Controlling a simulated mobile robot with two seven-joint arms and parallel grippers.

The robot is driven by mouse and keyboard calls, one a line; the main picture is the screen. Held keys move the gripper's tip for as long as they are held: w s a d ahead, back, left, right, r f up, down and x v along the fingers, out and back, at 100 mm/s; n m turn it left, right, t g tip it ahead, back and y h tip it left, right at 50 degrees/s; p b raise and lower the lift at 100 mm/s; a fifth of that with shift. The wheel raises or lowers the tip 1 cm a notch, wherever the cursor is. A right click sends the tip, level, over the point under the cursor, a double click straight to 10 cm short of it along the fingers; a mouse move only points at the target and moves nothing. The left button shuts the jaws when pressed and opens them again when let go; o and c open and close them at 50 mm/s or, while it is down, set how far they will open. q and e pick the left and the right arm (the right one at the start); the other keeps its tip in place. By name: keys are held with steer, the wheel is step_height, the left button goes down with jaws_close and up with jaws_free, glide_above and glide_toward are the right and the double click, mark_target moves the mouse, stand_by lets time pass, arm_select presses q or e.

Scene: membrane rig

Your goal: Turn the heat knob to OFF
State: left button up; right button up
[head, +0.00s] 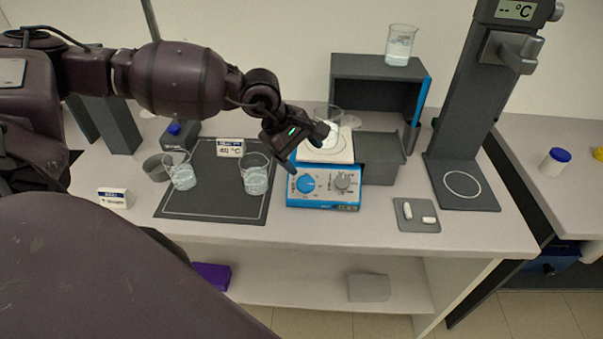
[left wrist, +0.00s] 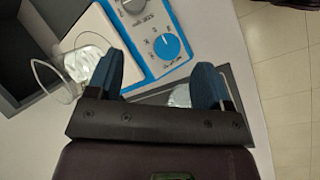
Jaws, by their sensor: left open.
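The blue-and-white hotplate (head: 322,198) stands on the bench with two knobs on its front panel. A blue knob (head: 305,184) is on the left and a grey knob (head: 343,181) on the right; their labels are too small to read. In the left wrist view the blue knob (left wrist: 167,46) lies beyond and between my fingertips, with the grey knob (left wrist: 133,6) above it. My left gripper (head: 302,150) is open and empty, over the hotplate's left side, apart from the knobs. It also shows in the left wrist view (left wrist: 158,80). My right gripper is not in view.
A glass beaker (head: 334,116) is on the hotplate's top, close to my left fingers. Two more beakers stand on the dark mat (head: 208,200) at left. A grey tray (head: 416,222) with white pieces lies to the right. Bare bench lies in front of the hotplate.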

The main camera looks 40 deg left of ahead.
mark_target(304, 182)
arm_select(q)
steer(key=f+m, duration=0.1)
steer(key=f, duration=0.2)
steer(key=w+a+f+m+y+p, duration=0.1)
steer(key=f, duration=0.2)
steer(key=w+f+m+y, duration=0.1)
steer(key=f, duration=0.3)
steer(key=shift+w+a, duration=0.15)
steer(key=shift+w+f+p, duration=0.15)
steer(key=shift+f+p, duration=0.15)
steer(key=shift+f, duration=0.3)
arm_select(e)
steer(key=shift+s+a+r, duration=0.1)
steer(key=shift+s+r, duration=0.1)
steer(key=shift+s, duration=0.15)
arm_select(q)
steer(key=shift+c, duration=0.2)
